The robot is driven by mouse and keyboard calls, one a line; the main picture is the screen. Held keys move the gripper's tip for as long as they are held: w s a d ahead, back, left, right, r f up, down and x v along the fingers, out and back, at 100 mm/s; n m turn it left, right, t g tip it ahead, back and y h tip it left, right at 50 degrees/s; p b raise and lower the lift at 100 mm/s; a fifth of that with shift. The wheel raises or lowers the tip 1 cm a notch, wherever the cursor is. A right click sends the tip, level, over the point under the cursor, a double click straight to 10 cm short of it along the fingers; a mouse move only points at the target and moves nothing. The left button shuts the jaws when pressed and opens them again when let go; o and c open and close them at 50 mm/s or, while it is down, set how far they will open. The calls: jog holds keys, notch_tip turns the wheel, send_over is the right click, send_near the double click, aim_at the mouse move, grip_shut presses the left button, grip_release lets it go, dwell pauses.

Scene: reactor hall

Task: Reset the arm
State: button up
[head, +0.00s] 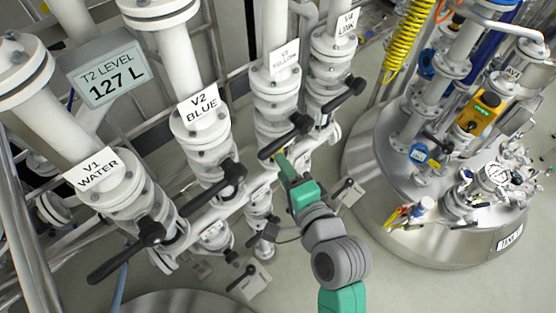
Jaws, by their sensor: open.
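My arm (340,262) reaches up from the bottom of the head view, grey and green. My gripper (279,157) is open at the black handle of the V3 yellow valve (290,133). Its fingertips are small here and lie just below the handle; I cannot tell whether they touch it.
White pipes carry black-handled valves: V1 water (135,248), V2 blue (212,185) and V4 (343,98), its label partly hard to read. A sign (107,75) reads T2 level 127 L. A steel vessel (380,215) with gauges and fittings stands at right.

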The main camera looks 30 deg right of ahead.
dwell(0.5)
jog(key=w+a+r+n+t, duration=0.15)
jog(key=a+r+n, duration=0.25)
jog(key=r, duration=0.4)
jog(key=w+a+r+n+t+p, duration=0.1)
jog(key=a+r+n+t, duration=0.2)
jog(key=r, duration=0.6)
jog(key=w+a+r+n, duration=0.1)
jog(key=a+r+n, duration=0.3)
jog(key=r, duration=0.4)
jog(key=s+a+r+n+t+y, duration=0.1)
jog(key=s+a+r+n, duration=0.3)
jog(key=r, duration=0.4)
jog(key=s+a+r+n+t+y, duration=0.1)
jog(key=s+a+r+n+t, duration=0.2)
jog(key=r, duration=0.6)
jog(key=shift+s+a+n+t+p, duration=0.3)
jog(key=shift+s+a+n+t, duration=0.1)
jog(key=shift+a, duration=0.35)
